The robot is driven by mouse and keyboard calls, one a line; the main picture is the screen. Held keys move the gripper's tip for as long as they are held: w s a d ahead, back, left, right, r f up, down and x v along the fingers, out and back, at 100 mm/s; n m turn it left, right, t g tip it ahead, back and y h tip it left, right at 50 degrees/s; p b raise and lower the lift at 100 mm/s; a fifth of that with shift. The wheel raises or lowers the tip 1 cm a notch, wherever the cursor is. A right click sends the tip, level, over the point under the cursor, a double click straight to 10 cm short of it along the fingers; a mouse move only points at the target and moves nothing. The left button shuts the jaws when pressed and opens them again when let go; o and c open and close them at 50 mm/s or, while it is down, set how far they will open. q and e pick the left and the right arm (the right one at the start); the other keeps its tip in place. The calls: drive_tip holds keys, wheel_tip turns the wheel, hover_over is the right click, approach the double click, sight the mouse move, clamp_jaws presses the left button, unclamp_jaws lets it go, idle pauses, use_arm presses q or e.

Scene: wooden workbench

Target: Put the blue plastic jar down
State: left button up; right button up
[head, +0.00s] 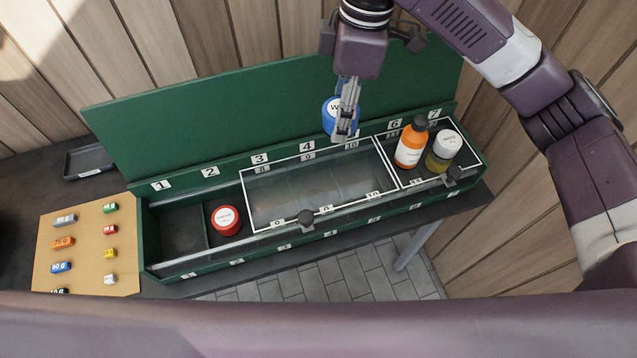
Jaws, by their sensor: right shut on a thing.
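The blue plastic jar (331,116) is in my right gripper (346,128), above the back edge of the green numbered rack near label 5. The gripper is shut on it, and its fingers hide part of the jar. The jar appears to be clear of the rack. The green rack (160,272) has a row of compartments with number labels. My left gripper is not in the head view.
A red-lidded jar (226,220) sits in compartment 2. An orange bottle (411,143) and a white-capped jar (443,151) stand at the right end. A clear framed cover (262,193) lies over the middle compartments. A board with small weights (86,247) and a dark tray (88,159) are left.

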drive_tip(key=a+n, duration=0.4)
drive_tip(key=p, duration=0.4)
approach(316, 187)
drive_tip(key=shift+g, duration=0.3)
drive_tip(key=f, duration=0.5)
drive_tip(key=shift+w+a+f, duration=0.2)
drive_tip(key=shift+a+f, duration=0.05)
drive_tip(key=shift+f, duration=0.1)
drive_tip(key=shift+f+b, duration=0.25)
drive_tip(key=shift+b, duration=0.05)
drive_tip(key=shift+f, duration=0.15)
drive_tip(key=o, duration=1.3)
drive_tip(key=r+b, duration=0.1)
drive_tip(key=r, duration=0.3)
drive_tip(key=d+r+b, duration=0.1)
drive_tip(key=r, duration=0.3)
drive_tip(key=r+b, duration=0.1)
drive_tip(key=r, duration=0.3)
drive_tip(key=shift+w+d+r, duration=0.15)
drive_tip(key=shift+w+d, duration=0.05)
